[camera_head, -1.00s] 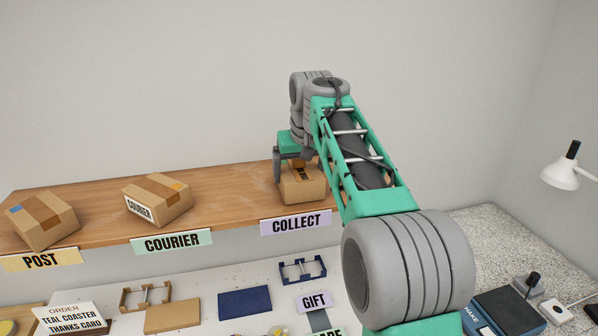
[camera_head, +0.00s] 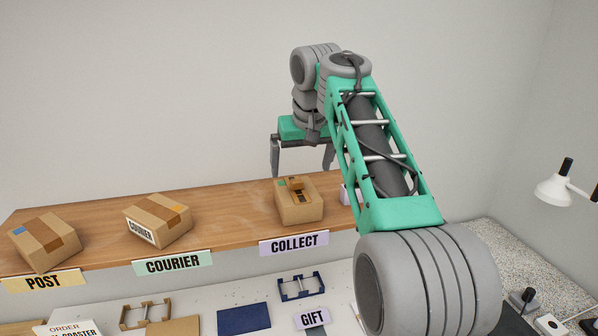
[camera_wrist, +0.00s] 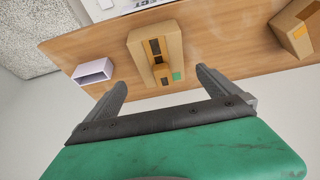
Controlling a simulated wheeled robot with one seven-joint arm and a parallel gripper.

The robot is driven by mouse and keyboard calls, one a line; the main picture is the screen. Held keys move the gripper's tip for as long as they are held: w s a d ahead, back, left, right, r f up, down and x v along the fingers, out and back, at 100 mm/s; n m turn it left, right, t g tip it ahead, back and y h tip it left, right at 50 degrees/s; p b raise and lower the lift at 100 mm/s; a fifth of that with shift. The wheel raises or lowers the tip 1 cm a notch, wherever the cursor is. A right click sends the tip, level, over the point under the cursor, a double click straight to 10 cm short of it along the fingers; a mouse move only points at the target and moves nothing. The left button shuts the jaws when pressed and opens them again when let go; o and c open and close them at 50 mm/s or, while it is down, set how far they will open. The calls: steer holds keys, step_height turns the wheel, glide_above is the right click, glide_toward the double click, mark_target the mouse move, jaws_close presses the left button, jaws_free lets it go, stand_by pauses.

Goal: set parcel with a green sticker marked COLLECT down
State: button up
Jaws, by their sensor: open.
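The parcel with a green sticker (camera_head: 299,206) is a brown cardboard box standing on the wooden shelf behind the COLLECT label (camera_head: 294,243). It also shows in the wrist view (camera_wrist: 155,48), with its green sticker and dark strips on top. A small brown piece lies on its top. My gripper (camera_head: 303,172) is open and empty, above and behind the parcel, apart from it. In the wrist view the two fingers (camera_wrist: 160,85) are spread wide, with the parcel beyond them. No COLLECT marking on the parcel itself is readable.
On the wooden shelf (camera_head: 95,221), one parcel (camera_head: 158,221) stands behind the COURIER label and another (camera_head: 45,243) behind the POST label. A small white open box (camera_wrist: 93,71) is beside the green-stickered parcel. Clear shelf lies between the parcels.

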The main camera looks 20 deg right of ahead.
steer(key=shift+s+a+r, duration=0.2)
steer(key=shift+s+r, duration=0.15)
steer(key=shift+s, duration=0.2)
steer(key=s+a+f+b, duration=0.2)
steer(key=s+f, duration=2.1)
steer(key=f, duration=0.1)
steer(key=shift+s+a, duration=0.25)
